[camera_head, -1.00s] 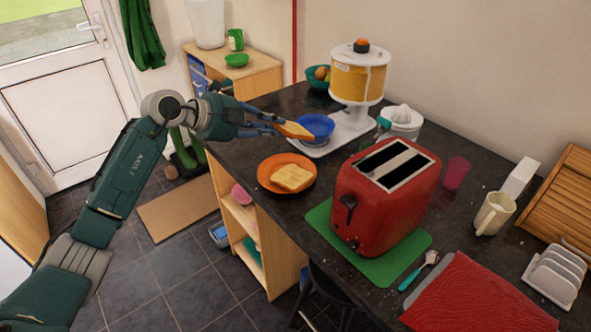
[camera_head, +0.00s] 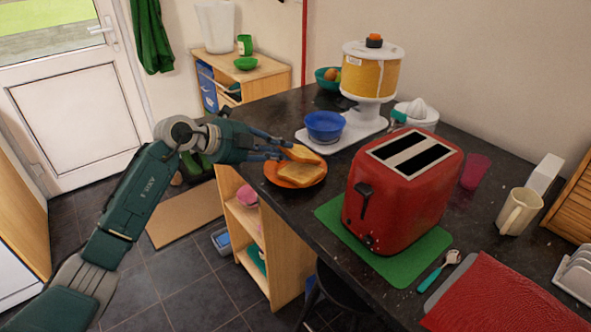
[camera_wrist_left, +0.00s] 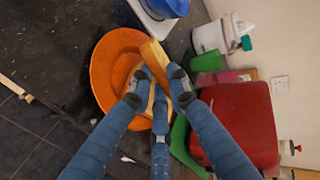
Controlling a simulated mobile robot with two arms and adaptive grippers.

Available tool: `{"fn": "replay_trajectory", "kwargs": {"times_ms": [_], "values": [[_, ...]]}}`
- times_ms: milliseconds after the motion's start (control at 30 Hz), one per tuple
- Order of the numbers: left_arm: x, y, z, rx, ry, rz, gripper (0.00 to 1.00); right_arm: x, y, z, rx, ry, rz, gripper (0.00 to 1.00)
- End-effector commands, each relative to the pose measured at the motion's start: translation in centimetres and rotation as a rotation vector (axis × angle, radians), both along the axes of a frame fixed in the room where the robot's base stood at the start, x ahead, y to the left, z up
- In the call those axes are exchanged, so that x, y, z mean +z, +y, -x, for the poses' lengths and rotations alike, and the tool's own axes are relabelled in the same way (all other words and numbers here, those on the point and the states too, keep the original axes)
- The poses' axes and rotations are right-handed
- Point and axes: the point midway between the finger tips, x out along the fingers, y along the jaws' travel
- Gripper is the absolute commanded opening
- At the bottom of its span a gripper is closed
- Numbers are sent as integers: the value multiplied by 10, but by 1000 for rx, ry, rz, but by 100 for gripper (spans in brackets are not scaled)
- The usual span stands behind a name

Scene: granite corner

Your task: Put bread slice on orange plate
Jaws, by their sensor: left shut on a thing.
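The orange plate (camera_head: 295,182) lies on the dark counter, left of the red toaster. One bread slice (camera_head: 289,173) rests on the plate. My left gripper (camera_head: 285,150) is shut on another bread slice (camera_head: 303,153), held at the plate's far side and partly over it. In the left wrist view, the fingers (camera_wrist_left: 156,84) pinch the held slice (camera_wrist_left: 156,62) above the orange plate (camera_wrist_left: 104,66); the other slice is mostly hidden behind the fingers. I cannot tell whether the held slice touches the plate or the slice below. My right gripper is not in view.
The red toaster (camera_head: 402,192) stands on a green mat (camera_head: 327,212) close right of the plate. A blue bowl (camera_head: 324,126) sits on the white scale-like base (camera_head: 352,133) behind the plate. A pink cup (camera_head: 475,171) and a mug (camera_head: 519,211) stand farther right.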

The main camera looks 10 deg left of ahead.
Motion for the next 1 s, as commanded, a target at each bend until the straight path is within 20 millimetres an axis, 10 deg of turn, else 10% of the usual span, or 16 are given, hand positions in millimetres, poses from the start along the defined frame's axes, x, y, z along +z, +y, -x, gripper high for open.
{"fn": "replay_trajectory", "kwargs": {"times_ms": [67, 167, 1000], "values": [[0, 0, 0, 0, 0, 0, 0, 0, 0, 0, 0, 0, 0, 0], [0, 0, 0, 0, 1, -1, 29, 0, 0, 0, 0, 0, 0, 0], [31, 37, 40, 2, 2, -3, 29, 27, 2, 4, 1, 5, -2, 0]]}}
